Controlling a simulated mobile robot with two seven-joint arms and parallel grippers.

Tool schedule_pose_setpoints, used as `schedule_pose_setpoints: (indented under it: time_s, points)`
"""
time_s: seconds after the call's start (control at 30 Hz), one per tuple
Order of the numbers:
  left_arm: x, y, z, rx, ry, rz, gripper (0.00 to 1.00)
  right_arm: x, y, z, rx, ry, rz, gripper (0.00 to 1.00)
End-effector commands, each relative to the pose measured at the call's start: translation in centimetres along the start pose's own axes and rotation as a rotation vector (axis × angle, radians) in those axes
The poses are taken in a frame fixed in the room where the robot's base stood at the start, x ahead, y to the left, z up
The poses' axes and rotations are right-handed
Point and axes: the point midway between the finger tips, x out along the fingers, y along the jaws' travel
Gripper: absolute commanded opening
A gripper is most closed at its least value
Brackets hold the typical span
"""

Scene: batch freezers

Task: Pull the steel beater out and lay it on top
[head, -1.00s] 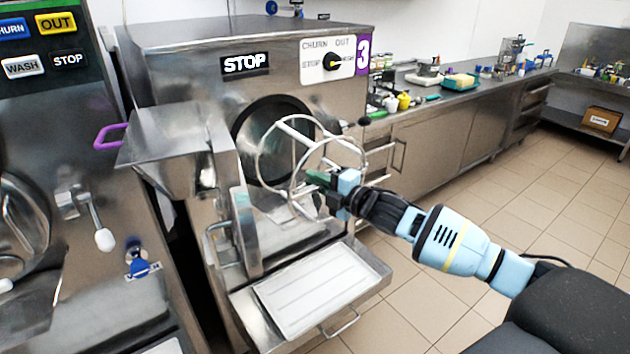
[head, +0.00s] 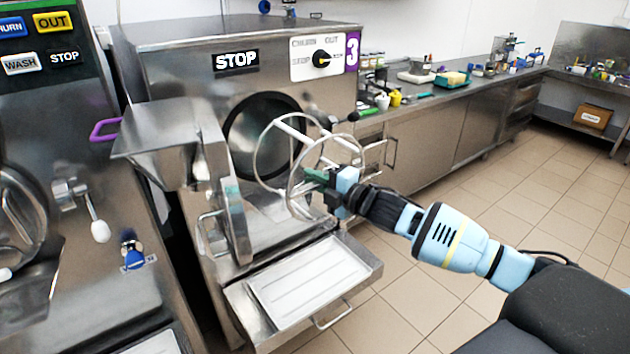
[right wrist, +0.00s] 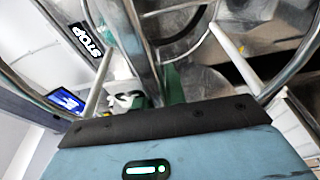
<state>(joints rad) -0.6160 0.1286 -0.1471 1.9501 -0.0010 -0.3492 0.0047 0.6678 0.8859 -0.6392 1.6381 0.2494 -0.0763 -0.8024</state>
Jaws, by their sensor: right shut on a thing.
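The steel beater (head: 259,160), a frame of rings and white bars, is held in front of the round, dark barrel opening (head: 268,130) of freezer number 3. My right gripper (head: 318,180) is shut on the beater at its near side. The beater appears clear of the barrel mouth, though its far end overlaps the opening in the picture. In the right wrist view, beater rings and bars (right wrist: 233,52) spread out beyond the fingers. The freezer's flat steel top (head: 215,32) is bare near its front edge. My left gripper is not in view.
The freezer's door with its hopper (head: 165,140) hangs open to the left. A pale tray (head: 310,283) lies on the shelf below the barrel. Another freezer (head: 85,290) stands at the left. A counter (head: 430,120) with small items runs behind, and the floor at right is clear.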

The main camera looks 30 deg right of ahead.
Motion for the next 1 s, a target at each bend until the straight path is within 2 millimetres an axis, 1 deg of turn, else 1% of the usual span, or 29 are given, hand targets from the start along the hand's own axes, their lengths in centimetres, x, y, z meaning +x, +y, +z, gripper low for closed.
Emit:
schedule_pose_setpoints:
  time_s: [0.03, 0.33, 1.0]
  points:
    - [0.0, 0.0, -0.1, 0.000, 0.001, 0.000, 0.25, 0.0, 0.3, 0.0, -0.002, 0.001, 0.004, 0.00]
    - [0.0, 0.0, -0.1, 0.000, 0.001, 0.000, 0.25, -0.3, 0.3, -0.1, -0.001, 0.001, 0.004, 0.00]
    - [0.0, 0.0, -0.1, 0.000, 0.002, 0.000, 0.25, -4.2, 0.2, -1.0, -0.001, 0.001, 0.002, 0.00]
